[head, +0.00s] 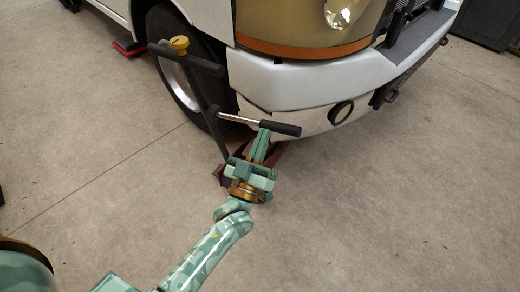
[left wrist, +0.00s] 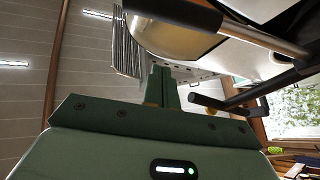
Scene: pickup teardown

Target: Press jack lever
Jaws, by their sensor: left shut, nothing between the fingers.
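The jack's lever is a silver rod (head: 238,119) with a black grip (head: 280,128), standing out to the right beside the truck's front bumper. In the left wrist view the grip (left wrist: 175,12) crosses the top of the picture. My left gripper (head: 263,134) is shut and empty, its fingertips close by the grip; I cannot tell whether they touch. The closed fingers also show in the left wrist view (left wrist: 163,78). The dark red jack body (head: 279,156) is mostly hidden behind my gripper. My right gripper is out of view.
The truck's white bumper (head: 300,82) and front wheel (head: 178,70) stand just behind the jack. A red object (head: 128,46) lies on the floor at the upper left. The concrete floor (head: 400,200) is clear on the right.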

